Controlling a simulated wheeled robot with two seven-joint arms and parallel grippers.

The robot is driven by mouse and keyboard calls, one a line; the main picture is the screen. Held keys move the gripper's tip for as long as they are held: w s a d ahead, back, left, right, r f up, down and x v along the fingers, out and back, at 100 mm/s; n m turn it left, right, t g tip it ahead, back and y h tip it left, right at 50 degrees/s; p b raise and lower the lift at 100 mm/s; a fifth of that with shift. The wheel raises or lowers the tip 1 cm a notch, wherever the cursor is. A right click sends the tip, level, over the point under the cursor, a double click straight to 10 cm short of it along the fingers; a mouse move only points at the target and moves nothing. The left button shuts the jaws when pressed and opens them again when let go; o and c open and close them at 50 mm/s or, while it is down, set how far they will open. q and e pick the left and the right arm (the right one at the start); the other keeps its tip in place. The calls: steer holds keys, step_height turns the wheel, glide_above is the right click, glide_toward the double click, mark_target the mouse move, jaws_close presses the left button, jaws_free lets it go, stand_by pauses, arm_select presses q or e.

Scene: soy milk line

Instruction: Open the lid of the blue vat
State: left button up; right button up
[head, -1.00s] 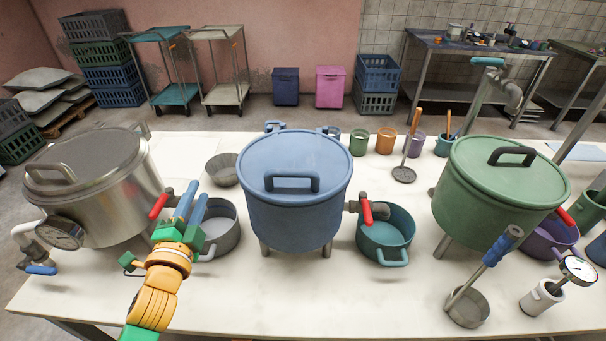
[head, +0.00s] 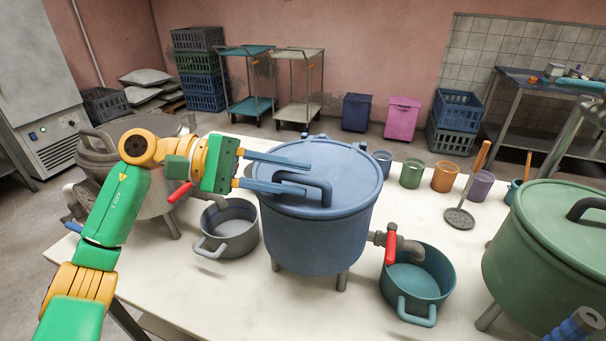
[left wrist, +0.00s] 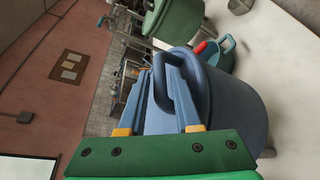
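The blue vat (head: 317,238) stands on legs on the white table, with its blue lid (head: 345,165) down on it. The lid's dark blue loop handle (head: 318,186) faces me. My left gripper (head: 308,178) reaches in from the left, with its two long blue fingers apart over the lid, their tips near the handle. In the left wrist view the open fingers (left wrist: 178,90) point at the handle (left wrist: 184,98), which shows between their tips. I cannot tell whether they touch it. My right gripper is not in view.
A steel vat (head: 150,190) and a grey pot (head: 229,240) stand to the left. A teal pot (head: 432,293) is under the blue vat's red-handled tap (head: 391,244). A green vat (head: 535,255) stands at the right. Several coloured cups line the back edge.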

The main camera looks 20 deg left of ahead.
arm_select(q)
steer(key=shift+x, duration=0.85)
jaws_close()
stand_by(0.8)
